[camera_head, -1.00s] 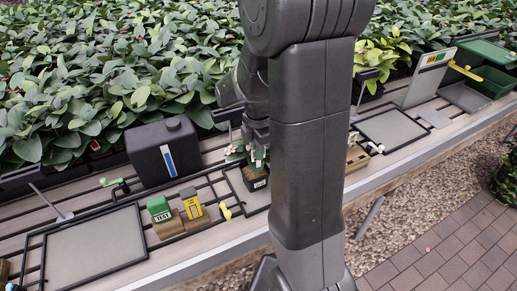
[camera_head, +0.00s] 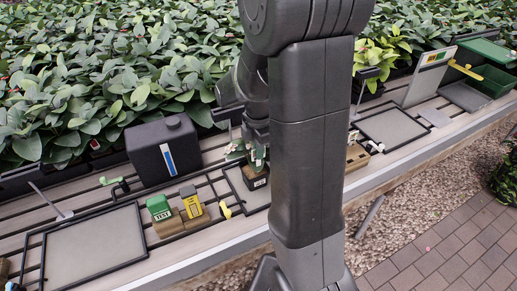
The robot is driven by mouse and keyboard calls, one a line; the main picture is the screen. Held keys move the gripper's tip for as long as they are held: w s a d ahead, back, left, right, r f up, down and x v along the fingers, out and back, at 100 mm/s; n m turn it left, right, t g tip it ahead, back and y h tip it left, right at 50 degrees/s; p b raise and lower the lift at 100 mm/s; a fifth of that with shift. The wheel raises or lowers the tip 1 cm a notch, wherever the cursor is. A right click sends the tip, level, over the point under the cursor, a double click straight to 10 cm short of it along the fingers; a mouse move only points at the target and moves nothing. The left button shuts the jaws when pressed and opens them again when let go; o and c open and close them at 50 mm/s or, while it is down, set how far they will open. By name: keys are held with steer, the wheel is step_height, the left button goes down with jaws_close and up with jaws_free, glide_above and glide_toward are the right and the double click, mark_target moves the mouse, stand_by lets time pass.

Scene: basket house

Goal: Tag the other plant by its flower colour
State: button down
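A small plant in a dark pot (camera_head: 255,178) with a white label stands in a framed grey square at mid-bench. Its green leaves and pale flowers (camera_head: 238,150) show beside my arm. My gripper (camera_head: 256,140) is just above this plant, mostly behind my arm link. Its fingertips are hidden, so I cannot tell whether it is open or touching the plant. A green tag-like piece marked TEST (camera_head: 159,209) and a yellow piece (camera_head: 191,203) stand in wooden blocks left of the plant. Some white flowers (camera_head: 353,137) show right of my arm; their pot is not clear.
A black canister (camera_head: 165,152) stands behind the blocks. Empty framed grey panels lie at left (camera_head: 95,245) and right (camera_head: 392,127). A wooden box (camera_head: 357,157), an upright board (camera_head: 426,76) and a green bin (camera_head: 488,86) are to the right. Dense foliage lines the back.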

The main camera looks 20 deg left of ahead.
mark_target(259, 165)
steer(key=shift+f+b, duration=1.15)
steer(key=shift+f, duration=0.65)
steer(key=shift+f+b, duration=1.3)
steer(key=shift+f, duration=0.5)
steer(key=c, duration=1.5)
jaws_free()
steer(key=shift+c, duration=0.2)
steer(key=shift+r, duration=0.15)
step_height(259, 165, up, 14)
steer(key=shift+f+p, duration=0.15)
steer(key=shift+p, duration=0.5)
steer(key=shift+f, duration=0.1)
